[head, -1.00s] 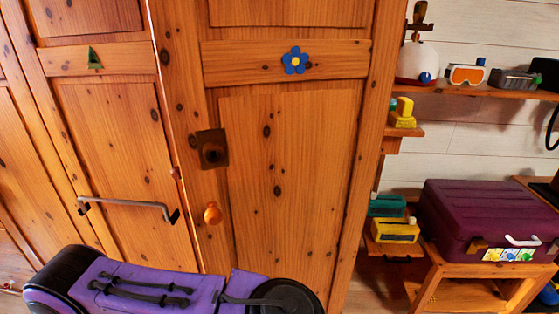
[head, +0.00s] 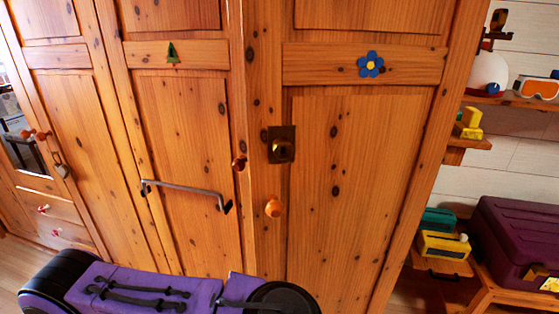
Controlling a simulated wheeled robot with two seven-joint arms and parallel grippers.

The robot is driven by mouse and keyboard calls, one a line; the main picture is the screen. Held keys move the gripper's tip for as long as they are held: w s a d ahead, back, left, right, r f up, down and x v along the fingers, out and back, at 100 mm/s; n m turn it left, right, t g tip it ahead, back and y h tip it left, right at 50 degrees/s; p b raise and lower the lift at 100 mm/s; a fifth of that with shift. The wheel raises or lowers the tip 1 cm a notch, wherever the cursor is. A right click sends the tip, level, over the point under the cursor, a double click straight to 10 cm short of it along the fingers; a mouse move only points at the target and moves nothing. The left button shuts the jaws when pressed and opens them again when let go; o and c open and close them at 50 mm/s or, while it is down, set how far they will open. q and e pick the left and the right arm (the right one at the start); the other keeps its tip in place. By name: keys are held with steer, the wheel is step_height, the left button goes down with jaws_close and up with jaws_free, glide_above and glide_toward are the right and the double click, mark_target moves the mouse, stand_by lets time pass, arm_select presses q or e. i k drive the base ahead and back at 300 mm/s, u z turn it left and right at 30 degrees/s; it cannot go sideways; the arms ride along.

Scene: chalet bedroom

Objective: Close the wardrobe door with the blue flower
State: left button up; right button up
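The wardrobe door with the blue flower (head: 370,65) fills the right middle of the head view. It has a round wooden knob (head: 274,208) and a dark metal lock plate (head: 281,144) near its left edge. Its face looks nearer than the neighbouring door with the green tree (head: 173,53), and a narrow strip divides them. I cannot tell how far it is ajar. Neither of my grippers is in view. A purple and black part of my own body crosses the bottom left and hides the foot of the doors.
The tree door carries a metal bar handle (head: 186,191). Another wardrobe section with a padlock (head: 62,168) is at the left. Right of the wardrobe are shelves with goggles (head: 538,88), yellow and green items (head: 441,240), and a purple case (head: 515,235).

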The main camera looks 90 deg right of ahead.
mark_target(366, 95)
steer(key=z, duration=3.55)
steer(key=k, duration=0.5)
steer(key=z, duration=0.75)
steer(key=i, duration=0.85)
steer(key=u, duration=1.6)
